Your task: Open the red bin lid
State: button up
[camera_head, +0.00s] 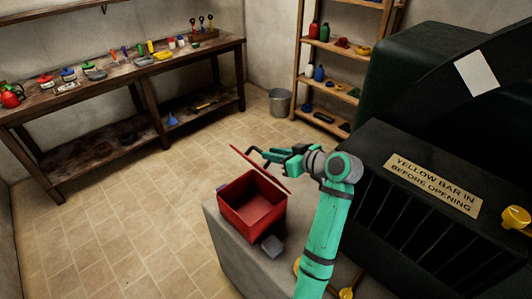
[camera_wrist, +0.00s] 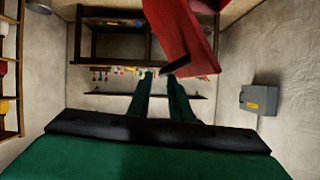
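The red bin (camera_head: 252,205) stands on a grey block-like stand, with its inside in view and looking empty. Its red lid (camera_head: 275,182) is raised and tilted, seen nearly edge-on above the bin's far right side. In the wrist view the lid (camera_wrist: 185,35) fills the top middle, with a dark strip along its edge near the fingertips. My gripper (camera_head: 262,157) is at the raised lid's upper part. In the wrist view its two fingers (camera_wrist: 160,76) are apart with nothing seen between them. Whether a finger touches the lid I cannot tell.
The grey stand (camera_head: 230,245) also bears a small grey block (camera_head: 272,246) beside the bin. A dark machine (camera_head: 430,190) with a yellow-bar sign is close on the right. A workbench (camera_head: 120,80), a bucket (camera_head: 280,101) and shelves (camera_head: 335,75) line the walls. Floor at left is clear.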

jog(key=shift+v, duration=1.05)
